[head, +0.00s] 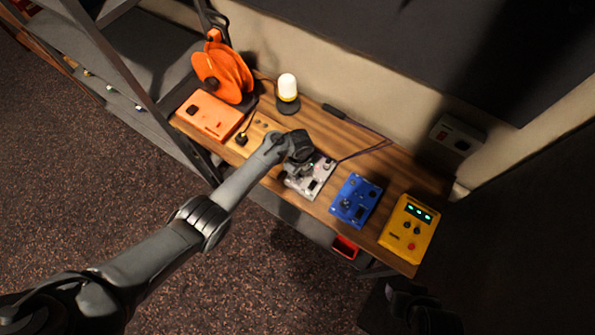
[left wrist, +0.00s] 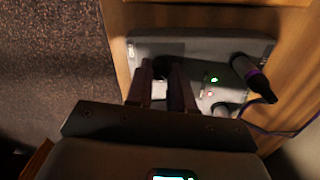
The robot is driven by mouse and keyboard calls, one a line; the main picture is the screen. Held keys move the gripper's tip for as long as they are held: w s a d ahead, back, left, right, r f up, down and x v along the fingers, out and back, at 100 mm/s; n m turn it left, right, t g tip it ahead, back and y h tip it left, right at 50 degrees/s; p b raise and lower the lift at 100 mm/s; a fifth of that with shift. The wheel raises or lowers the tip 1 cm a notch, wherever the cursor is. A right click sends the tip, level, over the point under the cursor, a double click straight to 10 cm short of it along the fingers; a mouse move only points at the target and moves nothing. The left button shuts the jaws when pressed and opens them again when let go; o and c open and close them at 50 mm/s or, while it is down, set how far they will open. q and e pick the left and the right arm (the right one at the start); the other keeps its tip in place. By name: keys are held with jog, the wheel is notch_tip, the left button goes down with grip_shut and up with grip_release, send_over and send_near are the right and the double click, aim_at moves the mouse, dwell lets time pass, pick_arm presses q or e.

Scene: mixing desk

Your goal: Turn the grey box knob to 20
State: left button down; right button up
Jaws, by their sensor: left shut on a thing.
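The grey box (head: 318,184) lies on the wooden desk, between an orange box and a blue box. My left gripper (head: 298,168) is over its left part and hides some of its top. In the left wrist view the grey box (left wrist: 210,48) shows a green light, a red light and a dark plug with a cable. There my left gripper (left wrist: 165,82) has its two fingers close together around a dark knob (left wrist: 176,94), which is mostly hidden. The knob's setting cannot be read.
The desk (head: 362,166) also holds the orange box (head: 210,115), an orange reel (head: 226,70), a lamp (head: 287,90), the blue box (head: 355,199) and a yellow box (head: 409,226). A cable runs behind the grey box. Shelf posts stand at the left.

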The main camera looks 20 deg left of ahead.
pick_arm(q)
jog(key=c, duration=1)
grip_release()
jog(key=shift+r, duration=0.15)
jog(key=shift+r, duration=0.3)
jog(key=r+p, duration=0.1)
jog(key=r, duration=0.2)
jog(key=r+p, duration=0.1)
jog(key=r, duration=0.6)
jog(key=shift+w+d+p, duration=0.1)
jog(key=shift+w+p, duration=0.15)
jog(key=shift+p, duration=0.15)
